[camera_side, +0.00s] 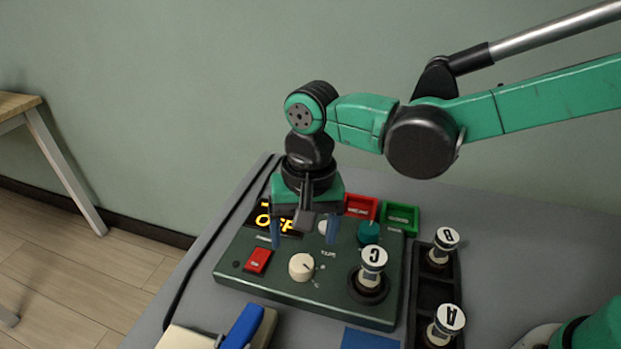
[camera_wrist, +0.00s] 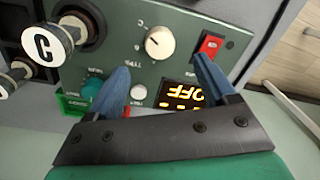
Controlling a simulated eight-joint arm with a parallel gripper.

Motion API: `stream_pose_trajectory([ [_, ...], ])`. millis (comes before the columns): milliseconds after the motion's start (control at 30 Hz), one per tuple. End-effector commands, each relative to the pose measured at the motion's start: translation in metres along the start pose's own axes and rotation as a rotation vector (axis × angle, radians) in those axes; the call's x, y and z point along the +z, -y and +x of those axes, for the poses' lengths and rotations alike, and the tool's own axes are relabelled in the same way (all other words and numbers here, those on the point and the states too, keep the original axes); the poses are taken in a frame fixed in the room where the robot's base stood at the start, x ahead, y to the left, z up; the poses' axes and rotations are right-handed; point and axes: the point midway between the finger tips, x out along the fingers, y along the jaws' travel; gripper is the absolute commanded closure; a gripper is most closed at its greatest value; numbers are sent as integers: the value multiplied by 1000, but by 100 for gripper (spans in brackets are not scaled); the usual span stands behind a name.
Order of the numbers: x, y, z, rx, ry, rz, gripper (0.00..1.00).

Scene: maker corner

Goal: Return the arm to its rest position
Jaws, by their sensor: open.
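My gripper (camera_side: 304,231) is open and empty, with its two blue fingers pointing down over the back part of a dark green control panel (camera_side: 240,275). In the wrist view the fingers of my gripper (camera_wrist: 162,80) are spread apart above the panel (camera_wrist: 125,45), with nothing between them. The side view does not show clearly whether the fingertips touch the panel. My green arm reaches in from the right.
The panel carries a red switch (camera_side: 258,261), a cream knob (camera_side: 301,267), a lit display (camera_wrist: 181,95), a teal knob (camera_side: 369,232) and a piece marked C (camera_side: 373,260). Pieces B (camera_side: 446,240) and A (camera_side: 448,320) stand in a black rack (camera_side: 435,295). Red (camera_side: 360,207) and green (camera_side: 401,216) trays sit behind.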

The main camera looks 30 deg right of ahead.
Motion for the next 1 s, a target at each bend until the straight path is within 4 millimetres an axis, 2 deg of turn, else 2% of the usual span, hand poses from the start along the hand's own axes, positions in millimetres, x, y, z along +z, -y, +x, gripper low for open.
stream_pose_trajectory([
  [333, 0, -1, -3, -1, -1, -1, 23],
  [467, -7, -14, -12, -27, -29, -16, 23],
  [567, -17, -38, -28, -68, -88, -53, 23],
  [733, -30, -96, -52, -125, -254, -150, 23],
  [900, -32, -149, -62, -117, -434, -247, 23],
  [1000, -31, -170, -62, -91, -517, -294, 23],
])
